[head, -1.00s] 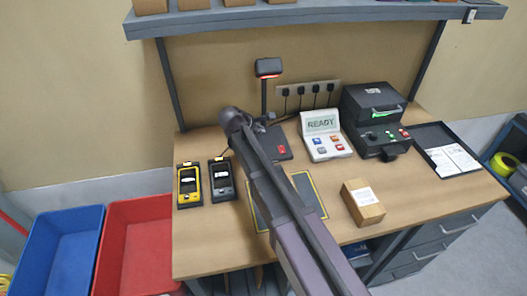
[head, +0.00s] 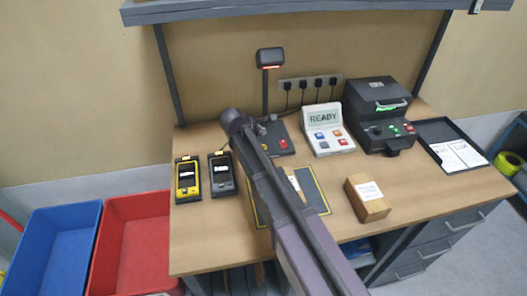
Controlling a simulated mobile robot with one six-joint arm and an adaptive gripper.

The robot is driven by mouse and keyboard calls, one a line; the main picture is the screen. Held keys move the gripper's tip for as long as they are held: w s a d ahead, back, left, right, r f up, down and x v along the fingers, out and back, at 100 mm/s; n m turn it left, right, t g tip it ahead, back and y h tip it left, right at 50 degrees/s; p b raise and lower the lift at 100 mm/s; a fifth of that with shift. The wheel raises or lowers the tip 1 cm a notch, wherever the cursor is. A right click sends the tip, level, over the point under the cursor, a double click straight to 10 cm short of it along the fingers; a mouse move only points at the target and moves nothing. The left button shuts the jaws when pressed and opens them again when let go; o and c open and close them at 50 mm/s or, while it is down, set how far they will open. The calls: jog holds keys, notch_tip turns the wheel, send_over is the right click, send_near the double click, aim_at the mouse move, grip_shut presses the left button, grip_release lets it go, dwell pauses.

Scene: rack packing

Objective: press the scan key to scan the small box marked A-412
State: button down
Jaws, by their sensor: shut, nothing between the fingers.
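The scan station's dark base (head: 278,136) stands at the back of the bench, with a red key (head: 283,143) on it. A scanner head (head: 270,57) with a red glow sits on a post above. My gripper (head: 262,128) is a small dark shape at the far end of my arm, shut and empty, at the base's left part. Whether it touches a key cannot be told. A mat with a yellow border (head: 320,190) lies under my arm; a small white patch (head: 293,183) shows there, mostly hidden. A brown box (head: 368,203) with a white label sits right of the mat, its print unreadable.
A console reading READY (head: 325,118) has several coloured keys. A dark machine (head: 378,105) and a black tray with papers (head: 450,148) stand right. Yellow (head: 187,180) and black (head: 221,176) handhelds lie left. Blue (head: 50,250) and red (head: 130,245) bins stand on the floor. A shelf (head: 310,10) overhangs.

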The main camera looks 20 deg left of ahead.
aim_at(265, 145)
jog(key=shift+f+b, duration=2.15)
jog(key=shift+f, duration=0.25)
jog(key=shift+f+b, duration=0.8)
dwell(0.7)
jog(key=shift+r, duration=0.15)
jog(key=shift+r+p, duration=0.65)
jog(key=shift+p, duration=0.2)
jog(key=shift+r, duration=0.1)
jog(key=shift+r+p, duration=2.4)
jog(key=shift+p, duration=0.1)
